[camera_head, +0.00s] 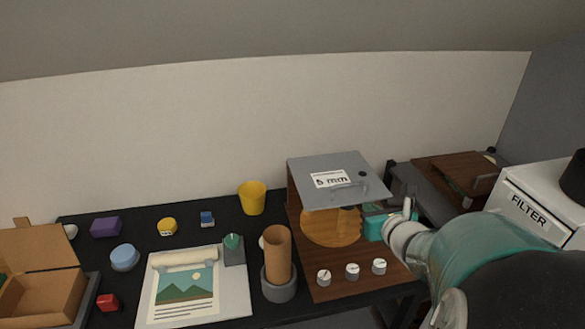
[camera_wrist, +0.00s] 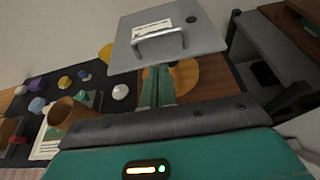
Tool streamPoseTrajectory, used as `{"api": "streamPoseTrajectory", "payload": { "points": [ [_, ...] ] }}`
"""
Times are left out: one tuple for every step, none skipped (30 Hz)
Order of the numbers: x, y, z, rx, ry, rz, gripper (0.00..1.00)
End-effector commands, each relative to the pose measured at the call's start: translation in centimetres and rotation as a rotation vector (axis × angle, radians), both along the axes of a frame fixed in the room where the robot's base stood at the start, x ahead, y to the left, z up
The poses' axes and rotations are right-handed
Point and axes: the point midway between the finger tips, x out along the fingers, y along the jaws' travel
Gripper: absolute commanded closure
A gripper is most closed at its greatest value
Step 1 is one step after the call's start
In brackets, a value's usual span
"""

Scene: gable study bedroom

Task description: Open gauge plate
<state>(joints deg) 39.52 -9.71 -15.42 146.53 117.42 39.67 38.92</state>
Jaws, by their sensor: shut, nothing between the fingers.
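Three white knobs (camera_head: 352,271) are on the board's front. A cardboard tube (camera_head: 277,255), yellow cup (camera_head: 252,198), picture sheet (camera_head: 186,290) and open box (camera_head: 45,290) are to the left. A white "FILTER" unit (camera_head: 535,205) and dark shelf (camera_head: 430,185) are to the right.

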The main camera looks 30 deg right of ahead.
Motion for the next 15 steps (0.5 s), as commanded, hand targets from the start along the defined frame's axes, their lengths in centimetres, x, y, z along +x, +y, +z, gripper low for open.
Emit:
{"api": "streamPoseTrajectory", "payload": {
  "points": [
    [0.1,-0.2,-0.1,0.003,0.000,-0.006,1.00],
    [0.2,-0.3,-0.2,0.003,0.000,-0.006,1.00],
    [0.5,-0.4,-0.3,0.002,0.000,-0.006,1.00],
    [0.7,-0.5,-0.4,0.002,0.000,-0.006,1.00],
    [1.0,-0.6,-0.5,0.003,0.000,-0.007,1.00],
    [1.4,-0.7,-0.7,0.002,0.001,-0.007,1.00],
    [1.8,-0.8,-0.8,0.003,0.001,-0.006,1.00],
    [2.2,-0.9,-1.0,0.003,0.001,-0.007,1.00],
    [2.8,-1.1,-1.2,0.001,0.001,-0.006,1.00],
    [3.3,-1.2,-1.4,0.002,0.002,-0.005,1.00],
    [3.7,-1.3,-1.6,0.002,0.002,-0.005,1.00],
    [4.3,-1.5,-1.8,0.001,0.002,-0.004,1.00],
    [4.7,-1.6,-2.0,0.001,0.002,-0.004,1.00],
    [5.2,-1.8,-2.1,0.001,0.002,-0.004,1.00],
    [5.8,-1.9,-2.3,0.000,0.001,-0.003,1.00]
  ]
}}
